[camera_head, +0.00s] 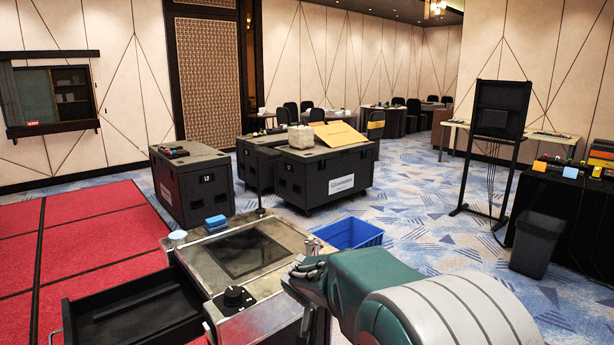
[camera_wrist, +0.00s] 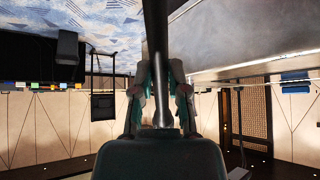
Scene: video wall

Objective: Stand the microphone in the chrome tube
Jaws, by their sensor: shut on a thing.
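My gripper (camera_head: 308,270) is at the right edge of the metal-topped unit in the head view. In the wrist view my gripper (camera_wrist: 161,92) has its two fingers on either side of a long, shiny, dark-grey rod-like thing, which I take for the microphone (camera_wrist: 157,40). It runs from between the fingers out past the top edge of that view, so its far end is hidden. Small shiny pieces (camera_head: 313,246) show just behind my gripper in the head view. I cannot tell whether the chrome tube is among them.
The metal-topped unit (camera_head: 200,252) has a dark inset panel, a black knob (camera_head: 235,297), a blue block (camera_head: 216,222) and a thin dark upright rod (camera_head: 261,197). An open black drawer (camera_head: 130,318) juts out at left. A blue crate (camera_head: 350,233) stands on the floor behind.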

